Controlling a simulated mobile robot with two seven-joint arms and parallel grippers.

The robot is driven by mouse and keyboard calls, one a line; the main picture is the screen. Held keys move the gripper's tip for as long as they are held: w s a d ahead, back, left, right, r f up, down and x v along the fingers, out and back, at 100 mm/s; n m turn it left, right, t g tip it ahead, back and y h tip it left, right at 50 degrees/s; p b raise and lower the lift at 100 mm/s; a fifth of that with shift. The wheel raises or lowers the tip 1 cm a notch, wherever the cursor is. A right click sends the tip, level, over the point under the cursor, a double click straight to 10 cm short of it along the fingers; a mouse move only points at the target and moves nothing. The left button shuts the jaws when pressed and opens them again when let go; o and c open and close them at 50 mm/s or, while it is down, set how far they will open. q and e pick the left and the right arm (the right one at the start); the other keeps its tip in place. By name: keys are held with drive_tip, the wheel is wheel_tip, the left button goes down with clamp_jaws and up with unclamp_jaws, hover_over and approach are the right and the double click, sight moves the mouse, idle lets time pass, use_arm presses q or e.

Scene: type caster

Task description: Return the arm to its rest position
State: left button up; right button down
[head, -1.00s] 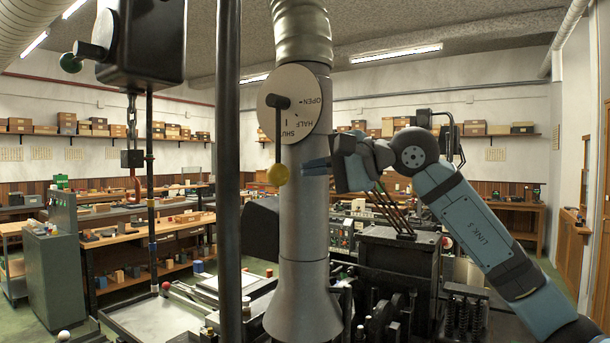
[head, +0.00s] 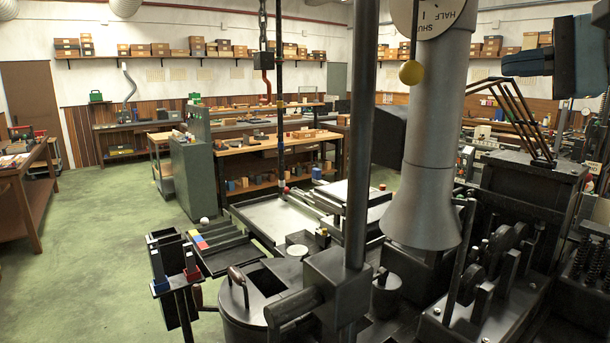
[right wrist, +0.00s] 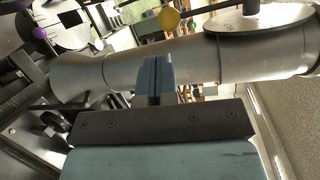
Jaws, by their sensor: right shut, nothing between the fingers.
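My right gripper (head: 526,63) shows at the upper right of the head view, pointing left. Its fingers are shut with nothing between them, and they also show shut in the right wrist view (right wrist: 156,78). The grey flue pipe (head: 435,150) stands left of the fingertips in the head view. The round damper dial (head: 445,12), cut off by the top edge, and its yellow lever knob (head: 411,72) are apart from the fingers. In the right wrist view the pipe (right wrist: 215,60) crosses behind the fingers. My left gripper is not in view.
A black upright post (head: 360,130) stands left of the pipe. The dark casting machine (head: 530,200) lies below my right gripper. A pot (head: 262,300) and a tray of coloured blocks (head: 218,245) are at the front. Green floor (head: 100,260) is open at left.

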drive_tip(key=w+a+f+m+g+y+p, duration=0.2)
drive_tip(key=a+f+m+y, duration=0.25)
drive_tip(key=f, duration=0.25)
drive_tip(key=w+a+f+m+g+y+p, duration=0.1)
drive_tip(key=w+a+f+m+y, duration=0.3)
drive_tip(key=f, duration=0.3)
wheel_tip(320, 180, down, 18)
drive_tip(key=s+a+m+t+h+p, duration=0.1)
drive_tip(key=m+t+h+p, duration=0.55)
drive_tip(key=m, duration=1.65)
drive_tip(key=s+f+m+t+h, duration=0.2)
drive_tip(key=s+f+m+h, duration=0.2)
drive_tip(key=f+m, duration=0.5)
drive_tip(key=s+f+m+t+h, duration=0.1)
drive_tip(key=s+f+m+h, duration=0.3)
drive_tip(key=f+m, duration=0.5)
drive_tip(key=s+a+f+m+g+h, duration=0.1)
drive_tip(key=s+f+m+g, duration=0.2)
drive_tip(key=s+f, duration=0.5)
drive_tip(key=s+a+f+m+g+h+p, duration=0.1)
drive_tip(key=s+a+f+m+g, duration=0.1)
drive_tip(key=s+f+m, duration=0.4)
drive_tip(key=s+f+g, duration=0.1)
drive_tip(key=s+f, duration=0.1)
drive_tip(key=s, duration=0.1)
drive_tip(key=shift+s+a+h, duration=0.25)
drive_tip(key=shift+a+h, duration=0.05)
drive_tip(key=shift+h, duration=0.1)
drive_tip(key=shift+r, duration=0.1)
